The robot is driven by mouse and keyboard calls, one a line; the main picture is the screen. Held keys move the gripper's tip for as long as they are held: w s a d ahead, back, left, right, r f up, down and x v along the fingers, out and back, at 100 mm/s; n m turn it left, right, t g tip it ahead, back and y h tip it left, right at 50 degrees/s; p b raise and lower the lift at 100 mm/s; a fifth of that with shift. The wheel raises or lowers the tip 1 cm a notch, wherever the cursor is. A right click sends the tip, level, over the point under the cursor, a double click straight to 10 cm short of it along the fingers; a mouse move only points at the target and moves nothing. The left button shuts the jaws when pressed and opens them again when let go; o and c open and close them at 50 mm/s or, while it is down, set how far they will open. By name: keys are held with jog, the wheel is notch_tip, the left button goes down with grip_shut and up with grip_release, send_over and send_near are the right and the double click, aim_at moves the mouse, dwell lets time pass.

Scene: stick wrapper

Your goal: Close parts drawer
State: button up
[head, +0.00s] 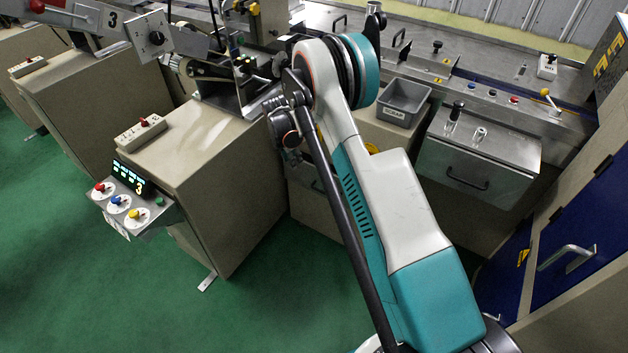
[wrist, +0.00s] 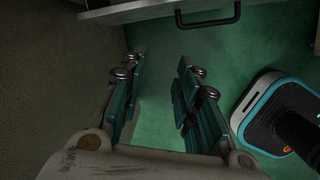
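In the wrist view, a pale drawer front (wrist: 150,12) with a dark bar handle (wrist: 208,18) crosses the top edge. Only its lower part shows, and I cannot tell how far it stands out. My gripper (wrist: 157,66) has two teal-padded fingers spread apart with nothing between them. The fingertips are below the handle in the picture and apart from it. In the head view, my arm hides the gripper and most of the cabinet front behind it. A grey metal drawer unit (head: 500,178) with a dark handle (head: 467,183) shows right of my arm. I cannot tell whether both views show the same drawer.
A beige cabinet (head: 205,180) with a control panel (head: 132,200) stands left of my arm. A grey scrap bin (head: 404,101) sits on the machine behind. A blue door with a metal handle (head: 567,257) is at the right. Green floor (head: 260,300) is clear at front left.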

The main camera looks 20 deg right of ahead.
jog(key=s+d+f+m, duration=0.2)
jog(key=s+d+m, duration=0.55)
jog(key=m, duration=0.55)
jog(key=b, duration=0.4)
send_over(324, 189)
jog(key=s+a, duration=0.2)
jog(key=s, duration=0.2)
jog(key=x, duration=0.4)
jog(key=s+a+x, duration=0.1)
jog(key=x, duration=0.4)
jog(key=a+x, duration=0.1)
jog(key=x, duration=0.3)
jog(key=shift+s+a+f, duration=0.15)
jog(key=shift+s+f, duration=0.25)
jog(key=shift+f, duration=0.15)
jog(key=shift+c, duration=0.4)
grip_shut()
